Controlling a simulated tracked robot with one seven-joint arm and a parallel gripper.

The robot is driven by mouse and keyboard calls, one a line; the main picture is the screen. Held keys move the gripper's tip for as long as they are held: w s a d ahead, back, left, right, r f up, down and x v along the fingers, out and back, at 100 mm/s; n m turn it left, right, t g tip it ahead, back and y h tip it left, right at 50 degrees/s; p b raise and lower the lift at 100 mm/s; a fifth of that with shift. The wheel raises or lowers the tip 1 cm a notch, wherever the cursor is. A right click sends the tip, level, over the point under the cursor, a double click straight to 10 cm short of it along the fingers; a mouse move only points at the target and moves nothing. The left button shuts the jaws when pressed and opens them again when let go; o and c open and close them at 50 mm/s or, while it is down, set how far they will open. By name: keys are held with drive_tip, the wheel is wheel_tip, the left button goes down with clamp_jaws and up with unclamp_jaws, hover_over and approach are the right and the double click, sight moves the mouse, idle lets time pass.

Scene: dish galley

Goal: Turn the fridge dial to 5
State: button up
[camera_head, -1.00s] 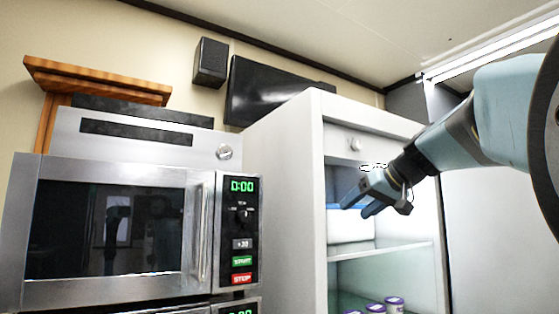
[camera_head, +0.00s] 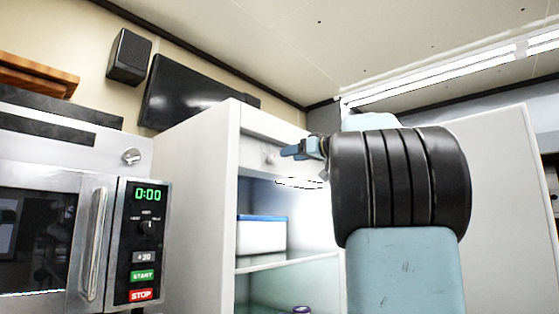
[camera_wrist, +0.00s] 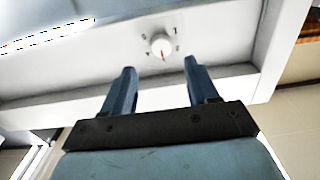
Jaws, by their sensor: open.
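The fridge dial (camera_wrist: 161,47) is a small round white knob with a red pointer mark, on the white panel above the fridge opening. Small numbers ring it in the wrist view; they are too small to read surely. The dial (camera_head: 269,158) also shows in the head view, left of my gripper (camera_head: 290,152). In the wrist view my gripper (camera_wrist: 158,78) is open and empty. The dial lies beyond the fingertips and between their lines, apart from both fingers. The white fridge (camera_head: 190,190) stands open.
A microwave (camera_head: 95,210) reading 0:00 stands to the left of the fridge. A blue-lidded white box (camera_head: 260,236) sits on the fridge shelf (camera_head: 285,261). The open fridge door (camera_head: 500,200) stands at the right, behind my arm.

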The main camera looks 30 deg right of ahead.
sight(275, 158)
drive_tip(key=x, duration=0.7)
drive_tip(key=shift+w+a, duration=0.15)
drive_tip(key=shift+w, duration=0.2)
